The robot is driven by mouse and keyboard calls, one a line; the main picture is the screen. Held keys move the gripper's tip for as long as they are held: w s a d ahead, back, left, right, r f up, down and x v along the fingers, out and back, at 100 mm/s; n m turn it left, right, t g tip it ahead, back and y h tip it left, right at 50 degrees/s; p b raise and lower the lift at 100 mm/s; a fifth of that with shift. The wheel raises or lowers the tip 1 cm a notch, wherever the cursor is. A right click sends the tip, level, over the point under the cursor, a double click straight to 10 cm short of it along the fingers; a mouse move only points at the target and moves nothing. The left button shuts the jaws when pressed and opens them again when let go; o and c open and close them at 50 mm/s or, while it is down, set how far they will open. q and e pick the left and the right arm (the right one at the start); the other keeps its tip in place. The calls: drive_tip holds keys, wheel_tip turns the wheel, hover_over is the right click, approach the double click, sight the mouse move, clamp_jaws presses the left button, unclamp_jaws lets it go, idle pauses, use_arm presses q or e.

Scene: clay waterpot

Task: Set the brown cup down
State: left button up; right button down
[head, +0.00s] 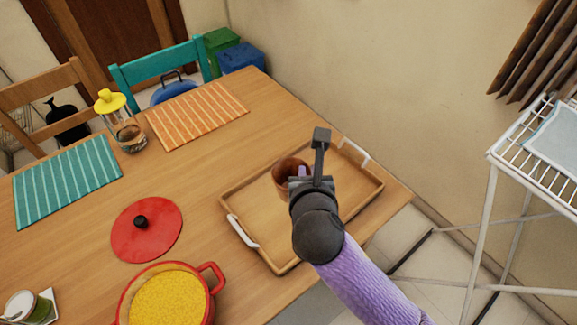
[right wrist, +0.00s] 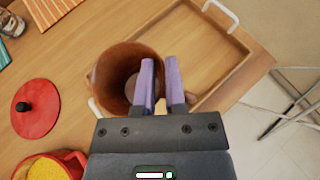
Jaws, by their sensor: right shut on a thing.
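The brown cup (head: 283,174) is upright or nearly so over the back part of the wooden tray (head: 262,252) in the head view. My right gripper (head: 302,172) is shut on the cup's wall. In the right wrist view, the cup (right wrist: 104,78) opens toward the camera, with one purple finger inside it and the other outside; the gripper (right wrist: 160,66) also shows there. The cup's base is hidden, so I cannot tell if it touches the tray. My left gripper is not in view.
The tray has white handles and a bare surface on the wooden table (head: 190,185). Left of it are a red lid (head: 160,236) and a red pot (head: 205,283) with yellow contents.

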drive_tip(key=f+n+y, duration=0.1)
drive_tip(key=a+f+p, duration=0.1)
drive_tip(key=f, duration=0.1)
drive_tip(key=w+a+f+n+y, duration=0.1)
drive_tip(key=shift+a+f+n+y+p, duration=0.2)
drive_tip(key=shift+n+y+p, duration=0.1)
drive_tip(key=shift+p, duration=0.1)
wheel_tip(320, 180, down, 11)
drive_tip(key=b, duration=0.7)
drive_tip(key=shift+f, duration=0.1)
drive_tip(key=shift+r, duration=0.25)
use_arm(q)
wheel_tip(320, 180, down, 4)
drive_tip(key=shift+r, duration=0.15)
use_arm(e)
drive_tip(key=c, duration=0.7)
unclamp_jaws()
use_arm(q)
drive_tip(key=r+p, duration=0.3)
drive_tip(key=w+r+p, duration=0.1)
drive_tip(key=p, duration=0.1)
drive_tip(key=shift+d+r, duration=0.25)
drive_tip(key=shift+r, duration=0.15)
use_arm(e)
drive_tip(key=v, duration=1.2)
drive_tip(key=shift+w+d+r, duration=0.1)
drive_tip(key=shift+r, duration=0.1)
